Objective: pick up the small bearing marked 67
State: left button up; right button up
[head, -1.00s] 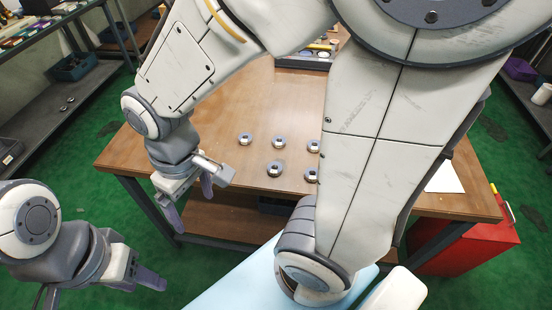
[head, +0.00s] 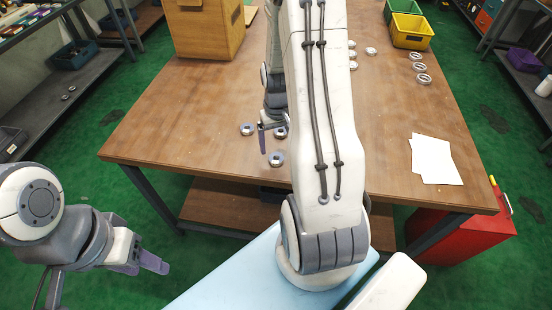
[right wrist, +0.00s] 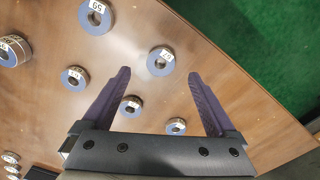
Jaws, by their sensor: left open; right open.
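The bearing that appears to be marked 67 (right wrist: 160,61) is a small blue-grey ring with a white label, lying flat on the table. In the right wrist view it sits just beyond and between the fingertips of my right gripper (right wrist: 159,74), which is open and empty. In the head view my right gripper (head: 272,132) is above the table among the bearings, partly hidden by my arm. The front bearing (head: 276,159) there may be the same ring, but its mark is unreadable. My left gripper (head: 140,262) is open and empty, off the table at the lower left.
Other bearings lie close by, including one apparently marked 59 (right wrist: 96,12) and one between the fingers (right wrist: 131,105). A wooden box (head: 208,30), a yellow bin (head: 411,30) and white paper (head: 435,160) are on the table (head: 170,120).

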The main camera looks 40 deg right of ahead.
aim_at(276, 158)
notch_tip(276, 158, down, 6)
jog(key=shift+w+r+p, duration=0.15)
jog(key=shift+p, duration=0.2)
grip_shut()
